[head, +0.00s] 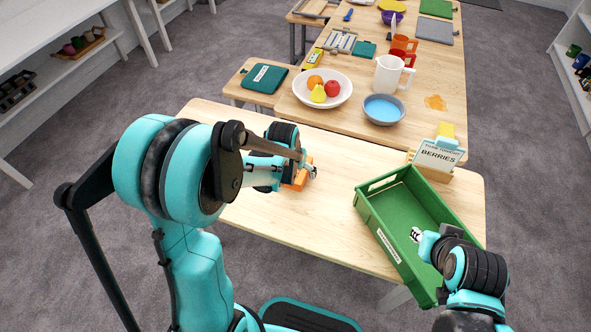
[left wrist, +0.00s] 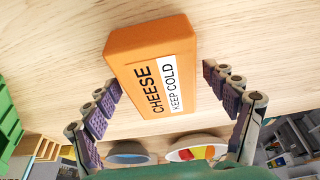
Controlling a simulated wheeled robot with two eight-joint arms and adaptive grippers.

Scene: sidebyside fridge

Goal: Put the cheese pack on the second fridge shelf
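The cheese pack (left wrist: 150,70) is an orange block with a white label reading "CHEESE KEEP COLD". It lies on the near wooden table; in the head view only part of it (head: 299,181) shows behind my left gripper (head: 309,170). In the left wrist view my left gripper (left wrist: 165,105) is open, its fingers on either side of the pack. A gap shows at the right finger; contact at the left cannot be told. My right gripper (head: 424,240) is over the green crate, its fingers too small and hidden to read. The fridge and its shelves are not in view.
The green crate (head: 376,232) stands at the table's right, beside a "BERRIES" sign (head: 438,156). A fruit bowl (head: 345,95), blue-filled bowl (head: 384,122) and white pitcher (head: 388,74) stand on the table behind. The near table's middle is clear.

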